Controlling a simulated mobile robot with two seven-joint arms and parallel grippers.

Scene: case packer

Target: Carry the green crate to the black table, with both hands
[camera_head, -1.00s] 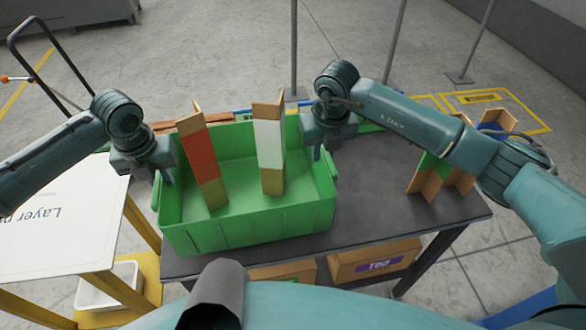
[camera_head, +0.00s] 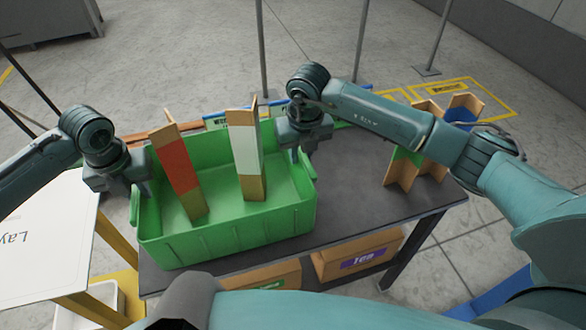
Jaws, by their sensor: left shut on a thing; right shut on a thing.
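The green crate (camera_head: 230,228) is at the left part of the black table (camera_head: 345,208). I cannot tell whether its base touches the table top. Two cardboard pieces stand tilted inside it, one with a red face (camera_head: 176,168) and one with a white face (camera_head: 246,150). My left gripper (camera_head: 140,190) is shut on the crate's left end. My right gripper (camera_head: 300,155) is shut on the crate's right end near the far corner. The fingertips are mostly hidden by the gripper bodies and the crate wall.
Folded cardboard dividers (camera_head: 408,160) stand on the table's right side. A white board (camera_head: 40,245) on a yellow frame adjoins at the left. Cardboard boxes, one marked Tea (camera_head: 358,255), sit below the table. Metal posts (camera_head: 261,50) rise behind. Bare table lies between crate and dividers.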

